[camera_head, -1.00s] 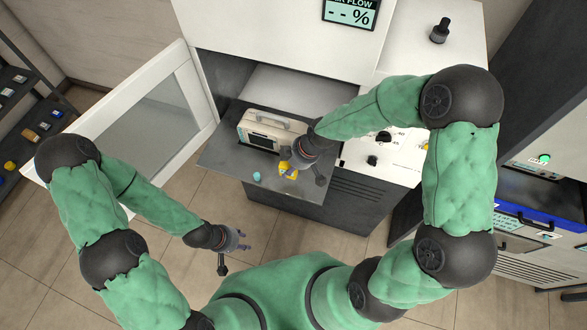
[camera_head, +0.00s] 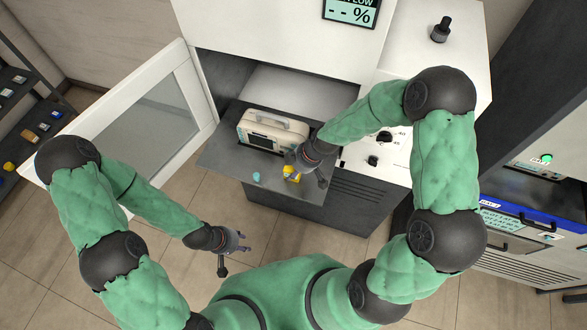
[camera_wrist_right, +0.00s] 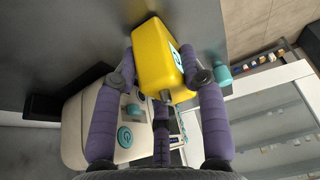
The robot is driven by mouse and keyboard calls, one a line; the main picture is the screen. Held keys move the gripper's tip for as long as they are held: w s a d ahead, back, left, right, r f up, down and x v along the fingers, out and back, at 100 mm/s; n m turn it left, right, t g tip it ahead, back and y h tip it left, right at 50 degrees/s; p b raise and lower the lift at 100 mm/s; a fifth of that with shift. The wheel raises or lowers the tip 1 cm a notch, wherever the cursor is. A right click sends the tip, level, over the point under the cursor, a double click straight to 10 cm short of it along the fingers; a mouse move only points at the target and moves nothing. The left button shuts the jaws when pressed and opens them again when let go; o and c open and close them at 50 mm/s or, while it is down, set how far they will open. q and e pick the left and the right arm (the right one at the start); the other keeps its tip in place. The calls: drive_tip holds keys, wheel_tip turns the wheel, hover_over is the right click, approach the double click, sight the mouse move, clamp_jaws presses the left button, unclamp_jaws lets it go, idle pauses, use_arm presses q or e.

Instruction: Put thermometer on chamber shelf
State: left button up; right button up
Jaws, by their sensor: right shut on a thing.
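My right gripper (camera_head: 293,171) is shut on a yellow block-shaped thing, which I take for the thermometer (camera_head: 291,175). In the right wrist view the thermometer (camera_wrist_right: 157,62) has a pale label with a teal mark, and purple-grey fingers press on both its sides. The grey chamber shelf (camera_head: 222,160) juts out of the white chamber. The thermometer is over its front right part; I cannot tell whether it touches the shelf. My left gripper (camera_head: 243,246) is open and empty, low and in front of the shelf.
A cream monitor box (camera_head: 272,130) with a handle stands on the shelf behind the thermometer. A small teal piece (camera_head: 256,177) is at the shelf's front edge. The open glass chamber door (camera_head: 150,125) is at the left. The shelf's left front is bare.

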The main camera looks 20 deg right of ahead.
drive_tip(key=o, duration=1.2)
drive_tip(key=shift+r+p, duration=0.2)
drive_tip(key=shift+p, duration=0.15)
drive_tip(key=v, duration=1.1)
drive_tip(key=shift+s+d+r+p, duration=0.1)
drive_tip(key=shift+s+r+p, duration=0.05)
drive_tip(key=shift+r+p, duration=0.2)
